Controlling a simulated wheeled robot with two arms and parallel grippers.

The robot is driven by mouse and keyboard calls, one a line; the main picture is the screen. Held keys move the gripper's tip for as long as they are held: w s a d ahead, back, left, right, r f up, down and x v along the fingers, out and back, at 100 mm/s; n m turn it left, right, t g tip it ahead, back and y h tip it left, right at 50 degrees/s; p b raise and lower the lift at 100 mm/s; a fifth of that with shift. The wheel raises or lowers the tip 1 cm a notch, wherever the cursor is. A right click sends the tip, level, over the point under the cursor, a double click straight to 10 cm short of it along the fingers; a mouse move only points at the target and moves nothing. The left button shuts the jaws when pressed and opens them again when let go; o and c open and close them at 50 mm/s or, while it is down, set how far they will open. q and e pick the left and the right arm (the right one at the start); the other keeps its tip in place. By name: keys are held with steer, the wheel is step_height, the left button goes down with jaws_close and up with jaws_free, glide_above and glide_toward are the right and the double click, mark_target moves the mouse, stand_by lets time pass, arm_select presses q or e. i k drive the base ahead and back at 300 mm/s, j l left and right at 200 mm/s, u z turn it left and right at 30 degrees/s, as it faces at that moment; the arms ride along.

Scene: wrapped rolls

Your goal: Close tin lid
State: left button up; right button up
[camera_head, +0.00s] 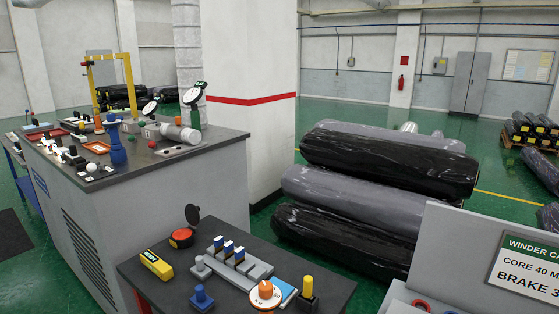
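On the near dark table, a small round red-orange piece (182,237) with a dark rim looks like the tin, though it could also be a button. A dark round disc (192,214) stands upright just behind it, like a raised lid. The disc does not cover the red piece. I cannot clearly see how the two are joined. Neither of my grippers is in view, and nothing is seen touching the disc.
Close by on the near table (225,298) are a yellow box (156,265), a grey block with blue-white switches (228,252), a blue knob (202,297), an orange-topped dial (265,293) and a yellow-topped post (307,287). A grey panel (450,245) stands right; wrapped rolls (390,160) lie behind.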

mark_target(191, 212)
steer(key=i+j, duration=0.15)
steer(key=j, duration=0.2)
steer(key=i+j, duration=0.2)
steer(key=j, duration=0.15)
steer(key=i+j, duration=0.15)
steer(key=j, duration=0.2)
